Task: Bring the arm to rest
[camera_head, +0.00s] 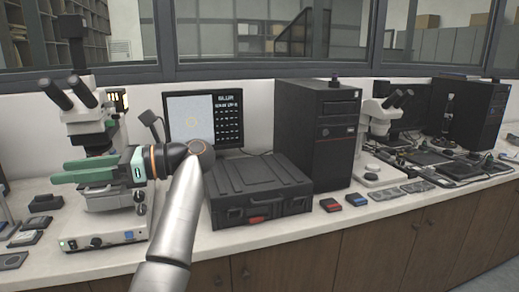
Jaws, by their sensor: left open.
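My left arm (178,215) rises from the bottom of the head view and bends left at a dark wrist joint. My left gripper (62,171) has green fingers that point left, with a gap between them and nothing held. It is raised in front of the white microscope (88,115) and hides part of that microscope's stage. I cannot tell whether it touches the microscope. My right gripper is not in view.
A black case (258,190) lies on the white counter (300,226), right of my forearm. Behind stand a monitor (190,118) and a black computer tower (318,130). A second microscope (384,118) is further right. Small red (330,204) and blue (357,200) boxes lie near the front edge.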

